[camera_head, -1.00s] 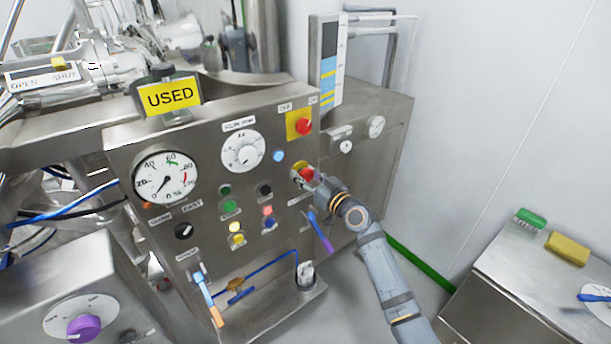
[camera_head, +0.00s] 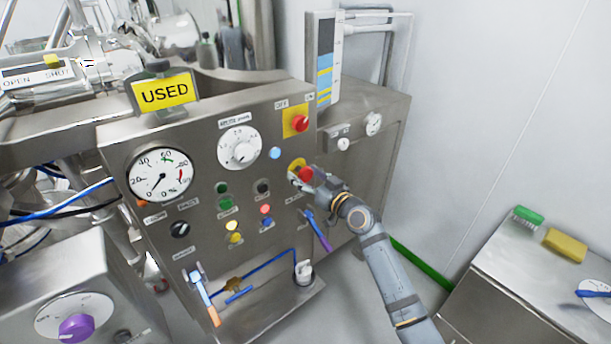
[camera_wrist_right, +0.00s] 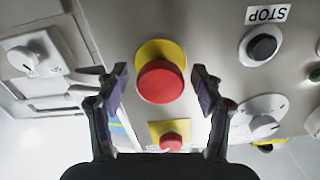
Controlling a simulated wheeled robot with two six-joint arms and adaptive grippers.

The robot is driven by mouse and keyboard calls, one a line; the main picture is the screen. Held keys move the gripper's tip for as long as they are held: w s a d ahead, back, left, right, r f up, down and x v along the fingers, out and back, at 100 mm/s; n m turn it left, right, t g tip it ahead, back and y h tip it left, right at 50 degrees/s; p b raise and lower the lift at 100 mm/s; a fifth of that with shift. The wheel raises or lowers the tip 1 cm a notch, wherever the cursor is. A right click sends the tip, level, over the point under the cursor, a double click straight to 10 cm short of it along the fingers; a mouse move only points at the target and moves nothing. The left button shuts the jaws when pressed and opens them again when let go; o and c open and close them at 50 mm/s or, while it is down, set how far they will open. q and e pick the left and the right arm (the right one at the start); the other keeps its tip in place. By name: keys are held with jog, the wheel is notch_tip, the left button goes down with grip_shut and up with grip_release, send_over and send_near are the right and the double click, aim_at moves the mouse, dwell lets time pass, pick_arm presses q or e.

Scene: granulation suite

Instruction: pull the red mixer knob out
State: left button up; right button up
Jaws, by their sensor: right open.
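A red mushroom-shaped knob (camera_head: 305,173) on a round yellow backing sits on the front of the steel control panel (camera_head: 212,150). In the right wrist view the red knob (camera_wrist_right: 161,82) lies between the two dark fingers. My right gripper (camera_wrist_right: 160,71) is open, with a clear gap on each side of the knob. In the head view my right gripper (camera_head: 302,180) is at the knob and partly covers it. My left gripper is not in view.
A second red switch (camera_head: 301,123) on a square yellow plate sits just above the knob. A white dial (camera_head: 239,148) and several coloured buttons are to the left. A blue-and-purple tool (camera_head: 317,230) hangs below. A steel bench (camera_head: 530,290) stands at the right.

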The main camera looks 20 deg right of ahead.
jog(key=v, duration=1.2)
